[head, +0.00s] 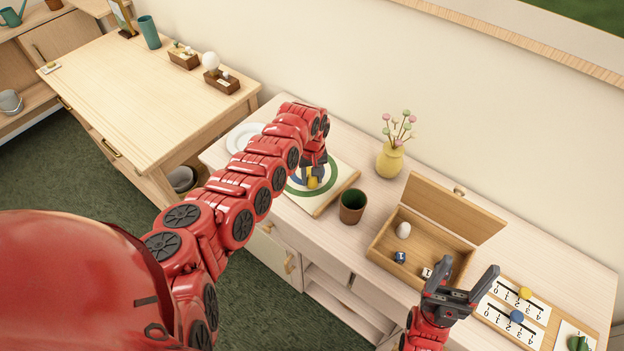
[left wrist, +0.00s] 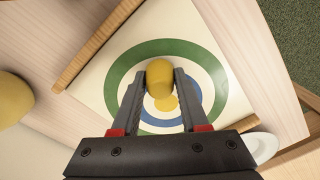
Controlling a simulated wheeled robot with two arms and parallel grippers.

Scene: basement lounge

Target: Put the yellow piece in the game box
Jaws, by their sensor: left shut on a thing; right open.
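The yellow piece (left wrist: 160,78) is between the fingertips of my left gripper (left wrist: 160,85), which is shut on it. In the left wrist view it is over the target board (left wrist: 200,45) with green and blue rings. In the head view the yellow piece (head: 313,183) shows just below my left gripper (head: 313,172). I cannot tell whether it touches the board. My right gripper (head: 470,285) is open and empty at the box's front right.
A yellow vase (head: 390,160) with flowers is behind. A white plate (head: 243,137) lies left of the board. A score board (head: 530,300) with yellow and blue pieces lies at the right.

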